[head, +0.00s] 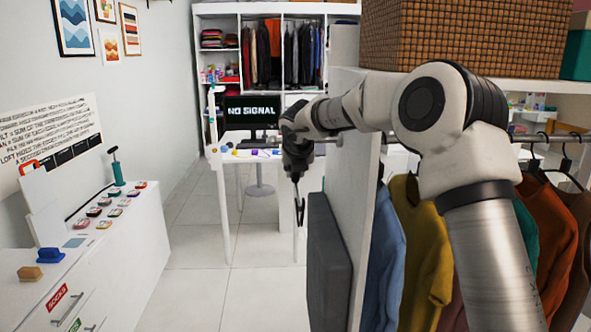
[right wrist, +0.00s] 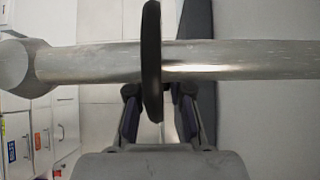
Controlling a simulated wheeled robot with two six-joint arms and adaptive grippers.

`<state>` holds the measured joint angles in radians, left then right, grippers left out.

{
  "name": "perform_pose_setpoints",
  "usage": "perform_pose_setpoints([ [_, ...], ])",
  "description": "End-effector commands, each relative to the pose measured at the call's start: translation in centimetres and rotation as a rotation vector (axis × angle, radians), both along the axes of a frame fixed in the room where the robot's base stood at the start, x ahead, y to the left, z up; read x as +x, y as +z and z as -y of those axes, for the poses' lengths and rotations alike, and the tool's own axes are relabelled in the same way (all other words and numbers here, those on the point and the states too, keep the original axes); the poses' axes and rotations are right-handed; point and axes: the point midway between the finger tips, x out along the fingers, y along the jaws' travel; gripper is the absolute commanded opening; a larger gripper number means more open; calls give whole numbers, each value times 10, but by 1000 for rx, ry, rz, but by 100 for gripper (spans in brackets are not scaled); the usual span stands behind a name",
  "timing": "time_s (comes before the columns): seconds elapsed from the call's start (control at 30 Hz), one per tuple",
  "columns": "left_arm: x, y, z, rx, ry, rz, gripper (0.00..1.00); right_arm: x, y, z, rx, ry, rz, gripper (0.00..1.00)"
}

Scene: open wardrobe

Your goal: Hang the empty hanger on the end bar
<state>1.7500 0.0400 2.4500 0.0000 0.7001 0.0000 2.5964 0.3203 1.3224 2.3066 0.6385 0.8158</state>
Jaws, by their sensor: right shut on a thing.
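My right gripper (head: 299,198) points down beside the outer face of the wardrobe's side panel. In the right wrist view its two fingers (right wrist: 160,104) are shut on the black hanger (right wrist: 151,45), seen edge-on as a thin dark curve. The grey metal end bar (right wrist: 250,60) runs across that view, with a rounded end at the left. The hanger crosses on the camera side of the bar; whether it rests on the bar I cannot tell. Most of the hanger is hidden, and the bar is not clear in the head view. My left gripper is not in view.
The side panel (head: 346,215) stands close right of my gripper, with a dark grey block (head: 327,262) against it. Clothes (head: 430,260) hang behind my arm. A wicker box (head: 475,40) is above. Left are a white drawer unit (head: 130,262) and open floor (head: 200,290).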

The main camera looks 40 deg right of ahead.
Motion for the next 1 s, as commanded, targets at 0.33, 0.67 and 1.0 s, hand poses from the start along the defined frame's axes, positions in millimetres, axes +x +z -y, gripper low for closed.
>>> perform_pose_setpoints([
  [0.33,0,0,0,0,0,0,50,-1,-5,0,2,-1,-8,49],
  [0.67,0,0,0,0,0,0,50,-3,0,-2,1,0,-5,49],
  [1.0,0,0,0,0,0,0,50,-45,54,-28,1,1,-3,49],
])
